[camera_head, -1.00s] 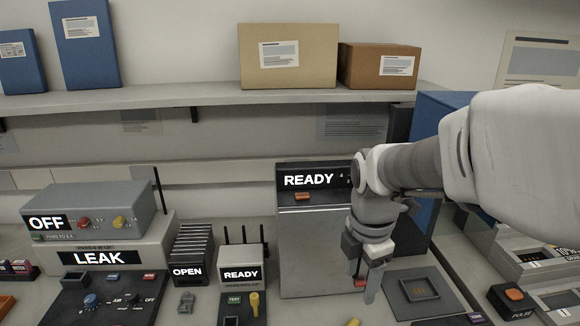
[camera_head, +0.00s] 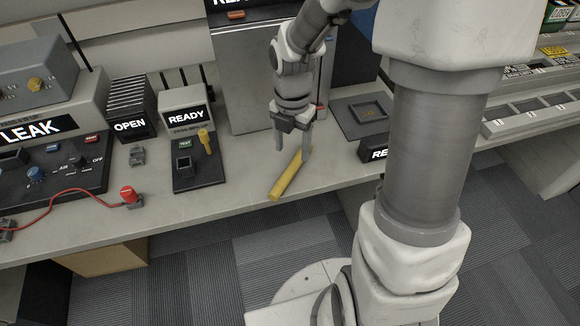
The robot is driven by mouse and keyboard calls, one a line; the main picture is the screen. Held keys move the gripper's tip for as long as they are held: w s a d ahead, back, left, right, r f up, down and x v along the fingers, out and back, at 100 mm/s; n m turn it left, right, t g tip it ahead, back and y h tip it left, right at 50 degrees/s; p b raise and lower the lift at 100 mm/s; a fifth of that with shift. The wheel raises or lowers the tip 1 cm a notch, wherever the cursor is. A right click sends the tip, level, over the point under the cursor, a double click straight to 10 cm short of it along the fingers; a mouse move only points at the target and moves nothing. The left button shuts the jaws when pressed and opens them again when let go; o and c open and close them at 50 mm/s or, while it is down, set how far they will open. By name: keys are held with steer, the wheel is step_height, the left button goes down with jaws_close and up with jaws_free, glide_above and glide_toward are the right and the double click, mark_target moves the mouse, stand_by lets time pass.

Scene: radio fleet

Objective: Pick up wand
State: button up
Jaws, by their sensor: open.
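A yellow rod (camera_head: 285,178), which looks like the wand, lies slantwise on the grey bench near its front edge, its upper end toward my gripper. My gripper (camera_head: 292,150) points down just above and behind that upper end. Its two fingers are apart with nothing held between them. The right finger overlaps the rod's upper end in the picture, and I cannot tell whether they touch. A smaller yellow piece (camera_head: 205,140) stands on the dark pad in front of the small READY unit, to the left.
The READY unit (camera_head: 186,112), the OPEN rack (camera_head: 130,107) and the LEAK console (camera_head: 45,130) stand to the left. A dark square tray (camera_head: 367,115) and another labelled box (camera_head: 374,152) are to the right. Bench around the rod's lower end (camera_head: 240,205) is clear.

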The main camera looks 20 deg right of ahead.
mark_target(292, 167)
step_height(292, 167, down, 6)
steer(key=shift+s+f+b, duration=0.15)
steer(key=shift+f+b, duration=0.1)
steer(key=shift+b, duration=0.75)
jaws_close()
